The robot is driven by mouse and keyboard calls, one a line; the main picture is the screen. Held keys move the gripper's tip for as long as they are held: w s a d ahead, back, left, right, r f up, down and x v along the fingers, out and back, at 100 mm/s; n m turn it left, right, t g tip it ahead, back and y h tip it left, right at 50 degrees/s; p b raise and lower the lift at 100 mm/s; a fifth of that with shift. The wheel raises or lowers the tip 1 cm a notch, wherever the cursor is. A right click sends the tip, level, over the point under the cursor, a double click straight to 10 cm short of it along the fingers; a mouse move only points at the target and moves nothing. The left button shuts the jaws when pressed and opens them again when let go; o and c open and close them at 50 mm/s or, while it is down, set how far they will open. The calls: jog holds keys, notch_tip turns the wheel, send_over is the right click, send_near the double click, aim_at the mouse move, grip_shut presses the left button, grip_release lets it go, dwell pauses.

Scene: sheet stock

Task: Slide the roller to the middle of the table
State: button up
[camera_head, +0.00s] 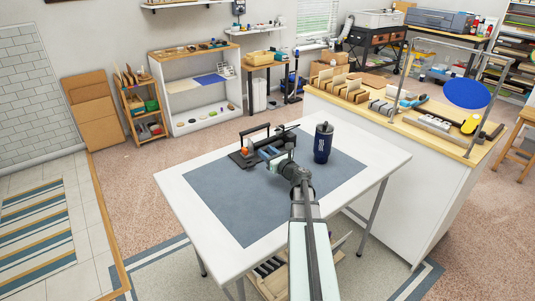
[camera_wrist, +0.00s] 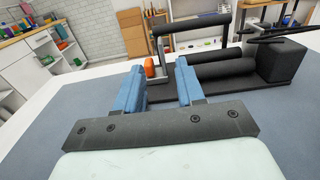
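The roller looks like a dark machine (camera_head: 242,158) on the far part of the blue mat (camera_head: 235,210), with a raised bar handle and an orange part near its left side. In the wrist view its black cylinders (camera_wrist: 222,72) lie side by side on a dark base, with a black block at the right and the handle bar above. My gripper (camera_head: 268,152) is at the machine's near right side in the head view and partly hides it. In the wrist view my gripper (camera_wrist: 161,72) has its blue fingers apart, with nothing held between them. Whether a finger touches the machine is unclear.
A dark blue lidded tumbler (camera_head: 322,145) stands on the mat right of my gripper. The mat's near half is clear, and the white table (camera_head: 190,205) has bare margins. A wooden-topped counter (camera_head: 400,128) with tools and blocks adjoins at the right.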

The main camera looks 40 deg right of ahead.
jog(key=w, duration=1.4)
jog(key=shift+c, duration=0.4)
jog(key=shift+s, duration=0.1)
grip_shut()
dwell(1.0)
